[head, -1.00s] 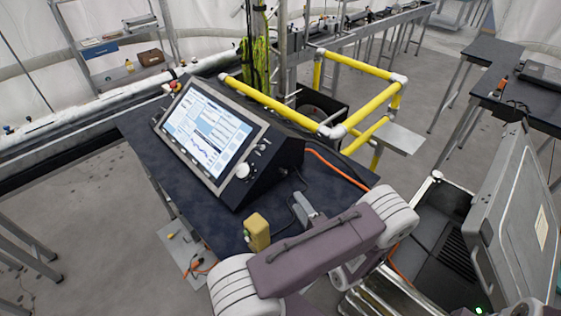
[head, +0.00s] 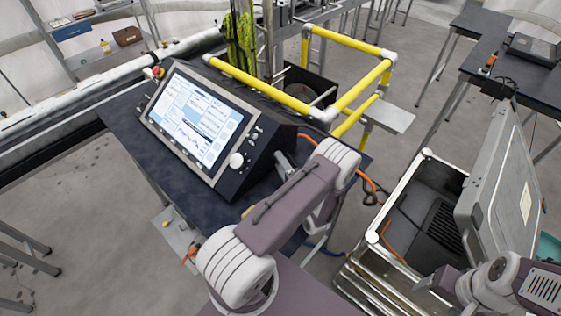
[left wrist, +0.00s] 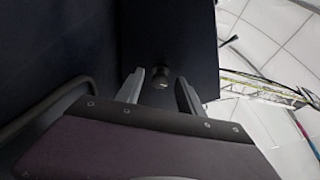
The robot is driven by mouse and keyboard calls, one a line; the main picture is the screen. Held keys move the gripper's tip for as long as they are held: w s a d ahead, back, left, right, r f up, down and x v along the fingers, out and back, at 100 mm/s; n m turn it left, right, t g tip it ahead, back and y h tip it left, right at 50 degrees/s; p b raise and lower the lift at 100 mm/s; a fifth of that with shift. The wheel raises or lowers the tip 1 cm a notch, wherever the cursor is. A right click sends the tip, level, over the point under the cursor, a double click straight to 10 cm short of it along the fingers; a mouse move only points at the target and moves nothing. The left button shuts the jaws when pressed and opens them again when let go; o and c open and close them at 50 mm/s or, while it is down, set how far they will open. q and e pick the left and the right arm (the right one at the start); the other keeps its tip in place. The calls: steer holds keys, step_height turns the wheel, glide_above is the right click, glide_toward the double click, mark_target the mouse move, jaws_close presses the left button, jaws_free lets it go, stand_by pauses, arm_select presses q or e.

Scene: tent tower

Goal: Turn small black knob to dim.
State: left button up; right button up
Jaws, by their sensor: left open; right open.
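The console (head: 262,165) stands on a dark table with its lit screen facing left. In the left wrist view, a small black knob (left wrist: 160,82) sticks out from a dark panel of it. My left gripper (left wrist: 161,80) is open, with one finger on each side of the knob in that view; I cannot tell whether they touch it. In the head view my left gripper (head: 284,162) is at the console's right side, partly hidden by my arm, and the knob cannot be made out. My right gripper (head: 428,284) is low at the right, away from the console.
A white knob (head: 236,160) and small controls sit beside the screen (head: 195,120). A yellow pipe frame (head: 345,98) stands behind the console. An open case (head: 420,200) is at the right. An orange cable (head: 310,138) runs near my left arm.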

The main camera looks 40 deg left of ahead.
arm_select(q)
steer(key=shift+d, duration=0.2)
steer(key=shift+a+f, duration=0.1)
steer(key=shift+a, duration=0.1)
jaws_close()
